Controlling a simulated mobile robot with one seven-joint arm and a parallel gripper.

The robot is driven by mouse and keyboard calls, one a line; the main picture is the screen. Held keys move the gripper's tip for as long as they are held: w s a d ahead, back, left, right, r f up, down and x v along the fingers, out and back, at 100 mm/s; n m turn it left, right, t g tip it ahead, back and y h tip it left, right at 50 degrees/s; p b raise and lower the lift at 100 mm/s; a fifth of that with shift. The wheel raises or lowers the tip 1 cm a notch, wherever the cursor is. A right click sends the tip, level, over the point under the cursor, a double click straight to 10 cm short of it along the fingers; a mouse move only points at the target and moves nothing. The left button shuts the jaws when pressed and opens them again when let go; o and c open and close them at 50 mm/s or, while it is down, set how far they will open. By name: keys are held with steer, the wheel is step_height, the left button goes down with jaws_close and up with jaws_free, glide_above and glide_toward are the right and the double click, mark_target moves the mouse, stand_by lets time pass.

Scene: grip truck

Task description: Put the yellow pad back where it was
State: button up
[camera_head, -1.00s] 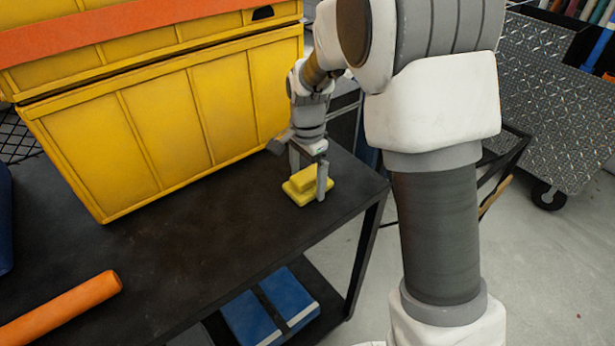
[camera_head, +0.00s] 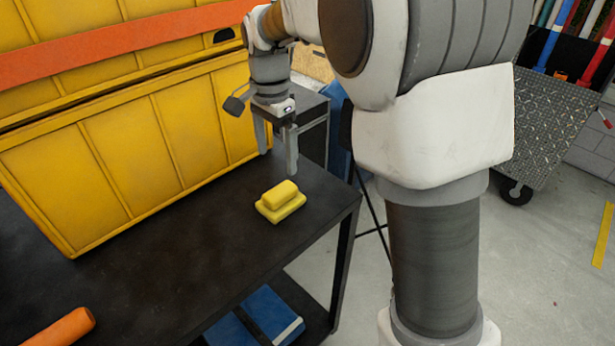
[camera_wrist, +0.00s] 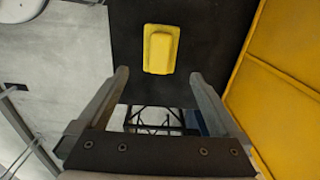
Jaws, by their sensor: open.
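The yellow pad (camera_head: 281,203) lies on the black table top near its right end, with a smaller raised block on a wider base. It also shows in the wrist view (camera_wrist: 159,49), beyond my fingertips and resting on the dark surface. My gripper (camera_head: 278,163) is open and empty. It is above the table, behind the pad in the head view and apart from it. In the wrist view, both fingers of my gripper (camera_wrist: 158,78) are spread wide with nothing between them.
A large yellow case (camera_head: 150,140) with an orange strap stands on the table at the left. An orange cylinder (camera_head: 58,332) lies at the front left. Blue items (camera_head: 262,318) are on a lower shelf. The table top (camera_head: 190,250) is bare around the pad.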

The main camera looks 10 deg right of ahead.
steer(key=s+d+r+n+t, duration=0.3)
steer(key=s+d+r+n, duration=0.3)
steer(key=s, duration=0.6)
steer(key=s+d+n+t, duration=0.2)
steer(key=s+n, duration=0.3)
steer(key=s, duration=0.6)
steer(key=shift+s+d+f+t, duration=0.15)
steer(key=shift+d+f+t, duration=0.15)
steer(key=shift+d, duration=0.6)
steer(key=shift+c, duration=0.3)
